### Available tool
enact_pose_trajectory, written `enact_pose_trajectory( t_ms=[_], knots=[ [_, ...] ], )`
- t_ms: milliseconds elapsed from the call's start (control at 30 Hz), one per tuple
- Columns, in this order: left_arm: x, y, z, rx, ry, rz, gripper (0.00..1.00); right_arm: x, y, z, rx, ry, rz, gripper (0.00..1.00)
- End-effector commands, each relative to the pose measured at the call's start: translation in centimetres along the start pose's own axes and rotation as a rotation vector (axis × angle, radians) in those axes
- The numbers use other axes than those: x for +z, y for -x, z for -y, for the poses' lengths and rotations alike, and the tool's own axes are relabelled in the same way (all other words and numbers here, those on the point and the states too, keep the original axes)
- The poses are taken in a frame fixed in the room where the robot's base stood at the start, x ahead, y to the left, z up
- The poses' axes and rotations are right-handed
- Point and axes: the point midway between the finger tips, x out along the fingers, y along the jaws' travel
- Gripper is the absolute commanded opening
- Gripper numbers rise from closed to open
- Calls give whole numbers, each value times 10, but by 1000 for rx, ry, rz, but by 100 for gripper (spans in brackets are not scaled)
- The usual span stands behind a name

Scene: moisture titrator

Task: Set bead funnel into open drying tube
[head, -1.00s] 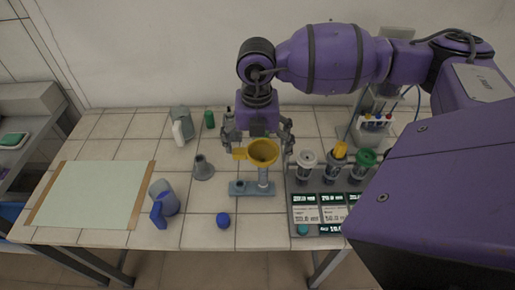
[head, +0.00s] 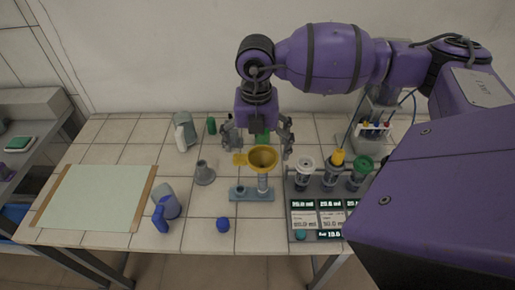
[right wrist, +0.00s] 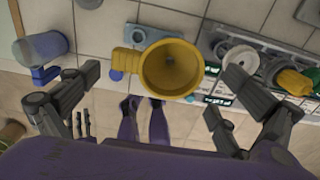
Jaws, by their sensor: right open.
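The yellow bead funnel (head: 262,157) has a wide round mouth and a side tab. It sits upright on top of the clear drying tube (head: 263,183), which stands in a blue-grey holder (head: 250,195). The stem inside the tube cannot be made out. My right gripper (head: 258,143) is open and empty, with its fingers spread wide at either side just behind the funnel. In the right wrist view the funnel (right wrist: 171,70) lies between the spread fingers, with gaps on both sides. My left gripper is not in view.
A rack (head: 318,183) with several capped vessels and displays stands right of the holder. A pale mat (head: 95,197) lies on the far left.

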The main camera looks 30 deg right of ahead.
Motion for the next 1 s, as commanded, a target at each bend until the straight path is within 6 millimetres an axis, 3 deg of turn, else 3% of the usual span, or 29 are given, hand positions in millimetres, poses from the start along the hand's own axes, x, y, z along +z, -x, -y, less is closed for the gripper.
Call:
enact_pose_trajectory(
  t_ms=[267,733,867,1000],
  knots=[
    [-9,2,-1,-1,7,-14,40,0,9,0,1,0,1,100],
    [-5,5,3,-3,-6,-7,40,0,13,0,0,0,0,100],
    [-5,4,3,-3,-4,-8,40,1,27,0,2,0,3,100],
    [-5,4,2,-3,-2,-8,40,1,56,0,2,1,4,100]
  ],
)
